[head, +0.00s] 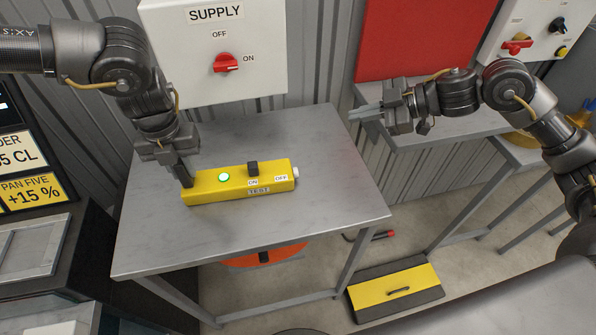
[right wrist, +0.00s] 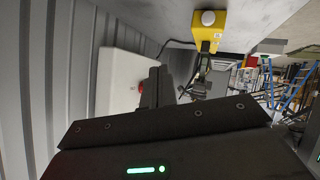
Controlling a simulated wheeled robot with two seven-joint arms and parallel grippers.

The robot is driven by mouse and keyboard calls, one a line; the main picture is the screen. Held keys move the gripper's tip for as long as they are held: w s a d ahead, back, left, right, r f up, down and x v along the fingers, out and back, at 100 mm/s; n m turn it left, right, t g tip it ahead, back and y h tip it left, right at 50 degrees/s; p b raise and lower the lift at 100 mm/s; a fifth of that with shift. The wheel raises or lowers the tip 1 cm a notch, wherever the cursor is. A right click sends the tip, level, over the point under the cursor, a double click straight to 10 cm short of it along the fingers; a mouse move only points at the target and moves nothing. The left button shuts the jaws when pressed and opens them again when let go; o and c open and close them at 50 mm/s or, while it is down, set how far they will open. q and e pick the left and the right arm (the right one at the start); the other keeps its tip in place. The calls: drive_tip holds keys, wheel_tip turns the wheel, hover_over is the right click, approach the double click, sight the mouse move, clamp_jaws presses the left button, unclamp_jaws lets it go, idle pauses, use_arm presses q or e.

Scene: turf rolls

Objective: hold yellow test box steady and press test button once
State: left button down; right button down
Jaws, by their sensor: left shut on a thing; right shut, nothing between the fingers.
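The yellow test box (head: 215,189) lies on the grey table (head: 330,190). Its top has a lit green lamp (head: 224,177) and a black switch (head: 252,168), with ON, OFF and TEST labels. A white button (head: 296,172) sticks out of its right end. My left gripper (head: 187,182) is shut on the box's left end. My right gripper (head: 354,112) is shut and empty, up and to the right of the box, apart from it. In the right wrist view the box (right wrist: 203,38) and its round white button (right wrist: 208,17) show beyond the fingers (right wrist: 152,88).
A white SUPPLY panel (head: 220,50) with a red switch (head: 226,62) stands behind the table. A red board (head: 415,40) and another control panel (head: 530,30) are at the right. The table's right part is clear.

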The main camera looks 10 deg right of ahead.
drive_tip(key=w+a+r+m+t+y, duration=0.1)
drive_tip(key=a+r+y, duration=0.1)
drive_tip(key=a+r, duration=0.35)
drive_tip(key=m+g+h, duration=0.1)
drive_tip(key=m+h, duration=0.3)
approach(312, 179)
drive_tip(key=w+d+f, duration=0.1)
drive_tip(key=w+d, duration=0.1)
drive_tip(key=w+d+f, duration=0.1)
drive_tip(key=w, duration=0.1)
drive_tip(key=shift+w+d+f, duration=0.1)
drive_tip(key=shift+w+f, duration=0.05)
drive_tip(key=shift+f, duration=0.15)
drive_tip(key=shift+w+a, duration=0.1)
drive_tip(key=shift+a, duration=2.1)
drive_tip(key=shift+w+a, duration=0.15)
drive_tip(key=shift+a, duration=2.1)
drive_tip(key=shift+a, duration=0.15)
drive_tip(key=shift+a, duration=0.3)
